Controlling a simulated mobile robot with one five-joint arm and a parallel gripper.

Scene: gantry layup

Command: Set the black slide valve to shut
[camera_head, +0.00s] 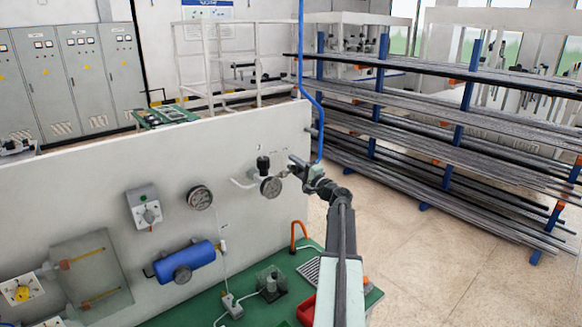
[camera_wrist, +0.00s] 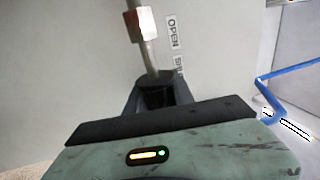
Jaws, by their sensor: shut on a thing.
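My gripper (camera_head: 300,166) is at the panel's right end, just right of a round gauge. In the wrist view, my gripper (camera_wrist: 154,82) has its dark jaws closed around the near end of a metal pipe (camera_wrist: 148,55). The black slide valve is mostly hidden between the jaws; a dark part (camera_wrist: 157,98) shows there. Beside the pipe are an OPEN label (camera_wrist: 173,31) and, closer to the jaws, a partly covered SHUT label (camera_wrist: 179,66). The jaws are beside the SHUT label.
A gauge (camera_head: 271,187) and a black knob (camera_head: 263,163) are to the left on the white panel (camera_head: 100,165). A blue hose (camera_head: 320,130) hangs close right of my gripper. The green bench (camera_head: 255,310) is below.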

